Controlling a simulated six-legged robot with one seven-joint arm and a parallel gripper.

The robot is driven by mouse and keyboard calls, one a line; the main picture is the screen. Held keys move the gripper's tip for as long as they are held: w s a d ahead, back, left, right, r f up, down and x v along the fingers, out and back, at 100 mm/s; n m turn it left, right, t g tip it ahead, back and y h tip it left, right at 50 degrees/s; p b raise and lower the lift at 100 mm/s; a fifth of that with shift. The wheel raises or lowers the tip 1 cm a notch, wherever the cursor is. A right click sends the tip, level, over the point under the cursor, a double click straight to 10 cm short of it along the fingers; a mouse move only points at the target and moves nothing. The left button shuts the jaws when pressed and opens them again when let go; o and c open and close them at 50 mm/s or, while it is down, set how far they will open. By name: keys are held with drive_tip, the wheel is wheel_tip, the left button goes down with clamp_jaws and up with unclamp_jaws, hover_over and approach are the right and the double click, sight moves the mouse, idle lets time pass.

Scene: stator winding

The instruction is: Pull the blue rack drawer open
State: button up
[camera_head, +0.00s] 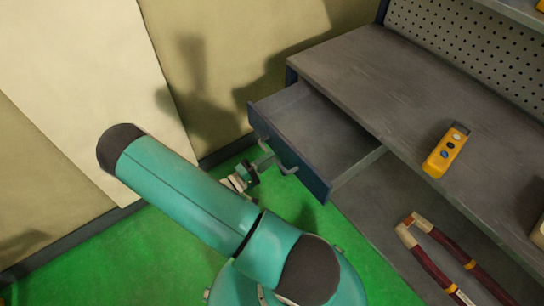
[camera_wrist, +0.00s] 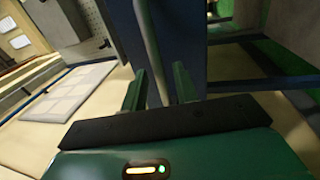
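The blue rack drawer (camera_head: 291,150) is out of the workbench, its grey inside showing in the head view. Its blue front fills the upper middle of the wrist view (camera_wrist: 182,45). A metal bar handle (camera_head: 286,166) is on the front; in the wrist view the handle (camera_wrist: 149,45) runs down between my fingers. My gripper (camera_head: 262,165) is at the handle, partly hidden by my teal arm. In the wrist view my gripper (camera_wrist: 158,82) has its two green fingers apart, one on each side of the bar, with a gap visible on the right side.
A red-handled tool (camera_head: 436,258) lies on the lower shelf.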

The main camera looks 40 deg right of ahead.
drive_tip(key=v, duration=1.1)
drive_tip(key=shift+a, duration=0.3)
drive_tip(key=shift+w, duration=0.1)
drive_tip(key=s+a+r+t+y, duration=0.2)
drive_tip(key=r+y, duration=0.4)
drive_tip(key=r, duration=0.6)
drive_tip(key=s+a+r+n+t+y, duration=0.1)
drive_tip(key=s+a+r+t+y, duration=0.2)
drive_tip(key=r, duration=0.9)
drive_tip(key=s+a+r+t+y, duration=0.3)
drive_tip(key=a+r+y, duration=0.4)
drive_tip(key=r+y, duration=0.4)
drive_tip(key=shift+r+n+t, duration=0.4)
drive_tip(key=shift+r, duration=0.6)
drive_tip(key=shift+d, duration=0.2)
